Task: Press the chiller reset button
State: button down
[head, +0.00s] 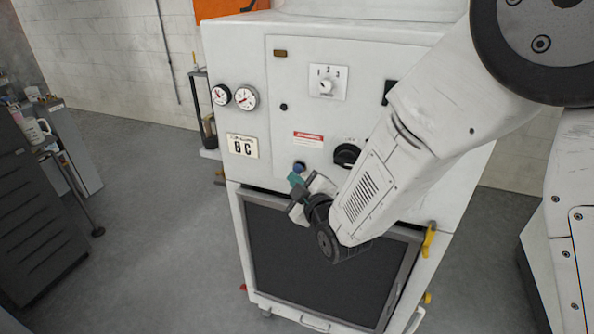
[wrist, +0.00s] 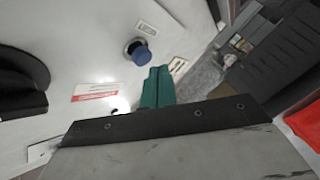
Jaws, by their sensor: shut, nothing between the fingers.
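A round blue push button (head: 299,168) sits low on the white front panel of the machine (head: 270,55). In the wrist view the blue button (wrist: 140,53) stands out from a dark collar, with a small label beside it. My gripper (head: 295,179) has teal fingers, shut and empty, just below the button in the head view. In the wrist view the gripper's fingertips (wrist: 158,70) point toward the panel, slightly below and right of the button. No contact is visible, but the exact gap cannot be told.
A black rotary knob (head: 347,154) and a red-and-white label (head: 308,139) are near the button. Higher up are two gauges (head: 246,97) and a numbered selector (head: 326,83). A dark grille (head: 320,270) lies below. A dark cabinet (head: 35,210) stands left, with open floor between.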

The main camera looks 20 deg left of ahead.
jog(key=shift+s+a, duration=0.2)
jog(key=shift+s, duration=2.3)
